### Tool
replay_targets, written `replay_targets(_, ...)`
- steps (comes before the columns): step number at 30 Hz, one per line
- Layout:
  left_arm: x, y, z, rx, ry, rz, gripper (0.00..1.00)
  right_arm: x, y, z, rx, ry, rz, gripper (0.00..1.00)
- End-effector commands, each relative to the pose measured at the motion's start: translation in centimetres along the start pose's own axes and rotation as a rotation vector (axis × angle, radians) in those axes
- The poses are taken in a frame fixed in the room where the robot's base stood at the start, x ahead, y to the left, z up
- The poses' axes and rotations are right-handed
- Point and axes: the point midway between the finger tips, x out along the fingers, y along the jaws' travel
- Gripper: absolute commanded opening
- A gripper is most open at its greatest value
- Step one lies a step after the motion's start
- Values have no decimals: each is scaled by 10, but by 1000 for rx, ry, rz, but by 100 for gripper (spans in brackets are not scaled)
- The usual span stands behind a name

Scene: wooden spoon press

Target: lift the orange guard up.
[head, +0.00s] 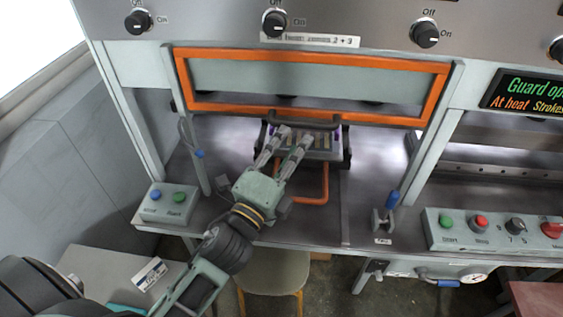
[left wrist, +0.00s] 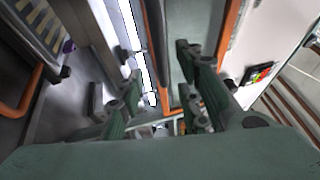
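The orange guard (head: 400,119) is a long orange frame around a grey panel. In the head view it stands at the upper part of the press opening, with open space under its bottom bar. My left gripper (head: 295,137) is just below the middle of that bar, over the slotted tray. Its two fingers are apart with nothing seen between them. In the left wrist view the gripper (left wrist: 155,100) is open, and the guard's orange edge (left wrist: 229,35) shows behind the right finger. Whether a finger touches the guard cannot be told. My right gripper is not in view.
The slotted tray (head: 325,152) with an orange loop handle (head: 325,190) lies under the guard. A button box (head: 168,202) stands left, a blue-handled clamp (head: 384,216) right. A control panel (head: 490,231) is farther right. A display (head: 530,94) reads "Guard op", cut off. A stool (head: 272,272) stands below.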

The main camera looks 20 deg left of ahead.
Motion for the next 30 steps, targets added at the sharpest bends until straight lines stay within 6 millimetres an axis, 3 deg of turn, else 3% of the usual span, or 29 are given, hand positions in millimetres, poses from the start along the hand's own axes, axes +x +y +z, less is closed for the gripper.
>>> replay_targets(3,-21,1,0,0,-2,4,32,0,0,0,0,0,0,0)
replay_targets(10,-43,0,0,0,-2,2,32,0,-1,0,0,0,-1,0)
replay_targets(30,-48,3,3,-17,-11,13,32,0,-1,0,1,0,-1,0)
